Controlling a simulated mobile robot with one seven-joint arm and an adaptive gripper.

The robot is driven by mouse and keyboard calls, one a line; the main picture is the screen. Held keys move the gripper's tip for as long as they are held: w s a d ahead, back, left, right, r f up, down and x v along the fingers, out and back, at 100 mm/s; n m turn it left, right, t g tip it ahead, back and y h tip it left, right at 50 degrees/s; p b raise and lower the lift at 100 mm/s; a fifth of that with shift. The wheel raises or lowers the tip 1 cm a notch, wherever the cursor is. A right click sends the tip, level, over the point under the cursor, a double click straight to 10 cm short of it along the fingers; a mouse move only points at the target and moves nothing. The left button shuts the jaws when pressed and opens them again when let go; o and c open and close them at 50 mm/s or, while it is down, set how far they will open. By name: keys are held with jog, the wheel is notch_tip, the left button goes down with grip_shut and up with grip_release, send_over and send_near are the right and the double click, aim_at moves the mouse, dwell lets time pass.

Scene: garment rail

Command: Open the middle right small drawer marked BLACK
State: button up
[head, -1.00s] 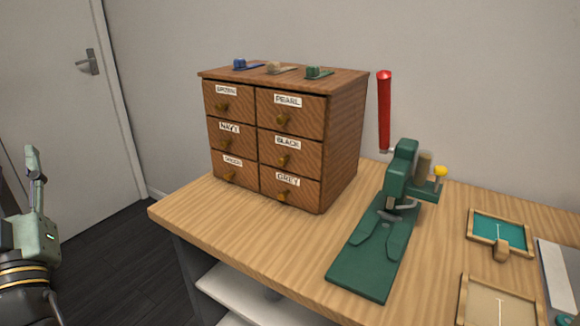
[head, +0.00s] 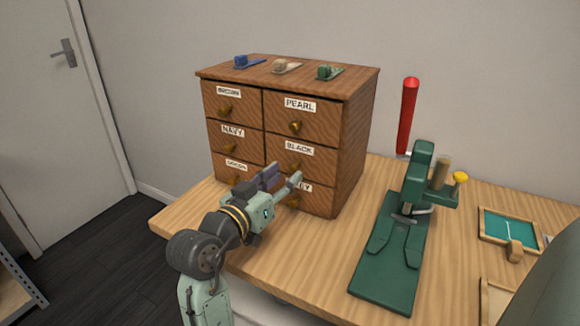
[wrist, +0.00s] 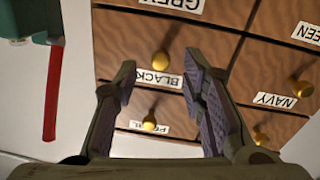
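The wooden drawer cabinet (head: 360,140) stands on the table with all its visible drawers closed. The BLACK drawer (head: 325,166) is in the middle of the right column, its brass knob (head: 294,168) below the label. In the wrist view, which is upside down, the BLACK drawer's knob (wrist: 161,60) lies between and beyond the fingertips, just above its label. My gripper (head: 285,178) is open and empty in front of the cabinet's lower right drawers, partly hiding the GREY drawer. In the wrist view my gripper (wrist: 157,72) shows its two fingers spread, apparently short of the knob.
The PEARL drawer (head: 325,122) is above and the GREY drawer (head: 322,205) below. The NAVY drawer (head: 250,140) is to the left. A green press (head: 390,250) with a red handle (head: 408,115) stands right of the cabinet. Small coloured items, one blue (head: 241,61), lie on top.

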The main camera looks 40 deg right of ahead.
aim_at(291, 169)
jog(key=shift+x, duration=1.75)
jog(key=shift+w, duration=0.1)
jog(key=shift+c, duration=0.6)
grip_shut()
